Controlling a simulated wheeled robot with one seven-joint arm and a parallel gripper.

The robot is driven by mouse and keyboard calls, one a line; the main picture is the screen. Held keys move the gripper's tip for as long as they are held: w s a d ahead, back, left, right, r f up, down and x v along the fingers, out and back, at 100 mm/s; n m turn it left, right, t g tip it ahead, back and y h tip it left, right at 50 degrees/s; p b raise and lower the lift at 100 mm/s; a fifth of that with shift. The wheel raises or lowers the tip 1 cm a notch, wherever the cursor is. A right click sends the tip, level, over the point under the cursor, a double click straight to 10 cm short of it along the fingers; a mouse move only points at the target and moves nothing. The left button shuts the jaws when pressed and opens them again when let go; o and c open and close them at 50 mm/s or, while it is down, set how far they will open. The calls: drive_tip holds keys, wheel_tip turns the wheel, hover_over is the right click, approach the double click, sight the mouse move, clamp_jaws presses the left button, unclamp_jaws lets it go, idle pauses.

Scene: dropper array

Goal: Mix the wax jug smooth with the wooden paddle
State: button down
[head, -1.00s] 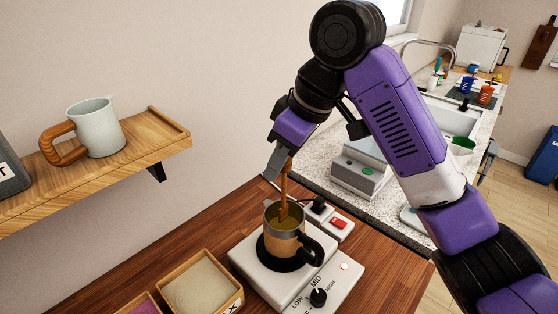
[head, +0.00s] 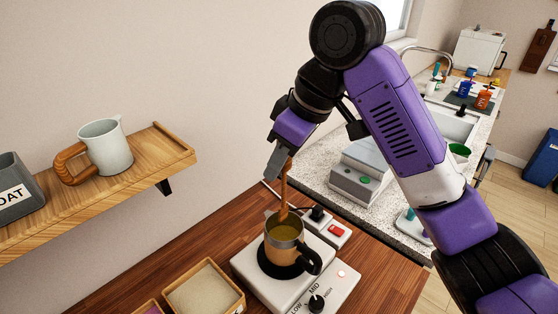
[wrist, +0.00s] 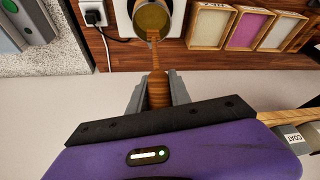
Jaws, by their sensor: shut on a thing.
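In the wrist view the paddle (wrist: 157,75) runs from between the grey fingers (wrist: 158,92) to the jug's mouth (wrist: 152,20). The paddle's tip is hidden in the jug.
Trays (wrist: 211,27) stand beside the hotplate. A red switch (head: 337,230) and a plug are behind it. A counter with a scale-like device lies to the right.

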drive_tip(key=shift+r, duration=0.1)
wheel_tip(320, 180, up, 4)
drive_tip(key=p, duration=0.4)
drive_tip(key=shift+p, duration=0.4)
